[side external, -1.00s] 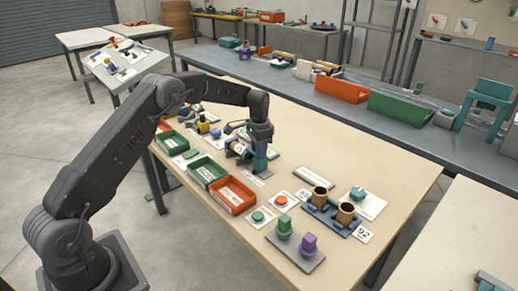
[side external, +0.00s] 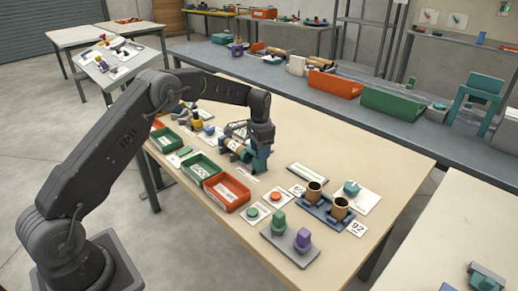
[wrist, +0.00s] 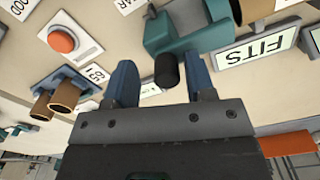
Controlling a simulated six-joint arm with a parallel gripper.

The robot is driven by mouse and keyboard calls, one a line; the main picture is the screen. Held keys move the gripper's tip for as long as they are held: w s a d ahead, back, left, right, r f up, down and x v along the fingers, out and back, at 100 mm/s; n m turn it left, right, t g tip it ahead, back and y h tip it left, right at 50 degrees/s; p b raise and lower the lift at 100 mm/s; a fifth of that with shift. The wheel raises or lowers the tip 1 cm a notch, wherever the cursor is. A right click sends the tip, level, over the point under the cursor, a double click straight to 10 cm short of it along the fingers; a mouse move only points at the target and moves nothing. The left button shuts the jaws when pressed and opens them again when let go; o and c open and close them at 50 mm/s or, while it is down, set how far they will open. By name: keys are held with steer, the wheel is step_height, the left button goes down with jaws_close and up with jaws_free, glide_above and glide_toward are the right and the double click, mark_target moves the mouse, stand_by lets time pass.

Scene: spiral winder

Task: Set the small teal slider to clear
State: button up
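A teal fixture (wrist: 190,27) with a short black knob (wrist: 166,70) shows at top centre in the wrist view. I cannot tell for sure whether this is the small teal slider. A brown roll (side external: 236,146) lies beside it in the side view. My gripper (wrist: 161,92) has two blue fingers apart, with the black knob between them in the picture and a gap on each side. In the side view my gripper (side external: 261,160) points down beside the roll. A small teal piece (side external: 350,188) sits on a white card to the right. A sign reading FITS (wrist: 257,46) is upside down; another label ends in AR (wrist: 127,4).
A green bin (side external: 201,168) and an orange bin (side external: 227,193) stand at the near table edge. A red button (wrist: 62,39), brown cups (wrist: 52,102) and a plate with green and purple knobs (side external: 290,246) stand nearby.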

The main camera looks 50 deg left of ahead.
steer(key=shift+a+r, duration=0.1)
step_height(320, 180, up, 14)
stand_by(0.6)
steer(key=shift+f, duration=0.2)
steer(key=s+d+r+n+t, duration=0.1)
steer(key=s+d+r, duration=0.3)
steer(key=s+r, duration=0.3)
steer(key=s+d+r+n+t, duration=0.1)
steer(key=s+d+r+t, duration=0.1)
steer(key=s+d+r, duration=0.45)
steer(key=s+d+f+t, duration=0.1)
steer(key=s+f, duration=0.2)
steer(key=s, duration=0.8)
steer(key=s+d+f+n+t, duration=0.1)
steer(key=s+f, duration=0.2)
steer(key=s, duration=0.9)
steer(key=shift+s+d+f+n+t, duration=0.2)
steer(key=shift+d+f+n+t, duration=0.1)
steer(key=shift+f, duration=0.1)
